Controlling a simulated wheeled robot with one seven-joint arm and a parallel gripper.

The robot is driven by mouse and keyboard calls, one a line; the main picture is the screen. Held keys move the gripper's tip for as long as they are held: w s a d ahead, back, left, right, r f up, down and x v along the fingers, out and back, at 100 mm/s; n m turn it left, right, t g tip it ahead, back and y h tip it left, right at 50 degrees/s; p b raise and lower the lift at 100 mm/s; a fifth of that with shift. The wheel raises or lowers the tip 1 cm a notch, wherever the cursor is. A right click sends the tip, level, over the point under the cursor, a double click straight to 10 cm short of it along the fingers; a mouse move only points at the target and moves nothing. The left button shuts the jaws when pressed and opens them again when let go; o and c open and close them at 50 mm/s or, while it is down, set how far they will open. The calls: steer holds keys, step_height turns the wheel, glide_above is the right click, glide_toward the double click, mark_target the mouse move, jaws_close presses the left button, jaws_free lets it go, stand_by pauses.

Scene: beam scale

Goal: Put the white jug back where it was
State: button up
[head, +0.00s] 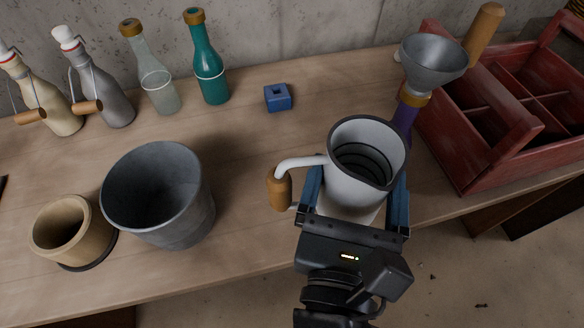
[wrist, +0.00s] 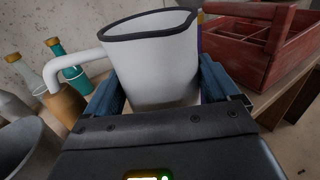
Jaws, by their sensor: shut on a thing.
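The white jug (head: 347,190) has a dark rim and a handle with a wooden grip (head: 280,190) on its left side. It is upright, with its mouth facing up toward the head camera. My gripper (head: 356,196) is shut on the jug's body, one blue-grey finger on each side. The jug also fills the middle of the wrist view (wrist: 155,72). It is near the front edge of the wooden bench (head: 250,150). Its base is hidden by my gripper, so I cannot tell whether it touches the bench.
A grey pot (head: 190,225) and a tan pot (head: 85,240) stand left. Several bottles line the back, including a teal one (head: 208,65). A small blue block (head: 277,98) lies mid-bench. A funnel (head: 433,62) on a purple bottle (head: 405,115) and a red crate (head: 470,165) stand right.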

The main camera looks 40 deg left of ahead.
steer(key=shift+w+a+f+b, duration=0.1)
steer(key=shift+a+f+b, duration=0.3)
steer(key=shift+a+f, duration=1.55)
steer(key=shift+s+a+f+b, duration=0.1)
steer(key=shift+a+f+b, duration=0.35)
steer(key=shift+a+f, duration=1.45)
steer(key=shift+w+a+f+b, duration=0.1)
steer(key=shift+a+f+b, duration=0.3)
steer(key=shift+a+f, duration=1.55)
steer(key=shift+a+r, duration=0.45)
steer(key=shift+f, duration=0.1)
steer(key=o, duration=1.5)
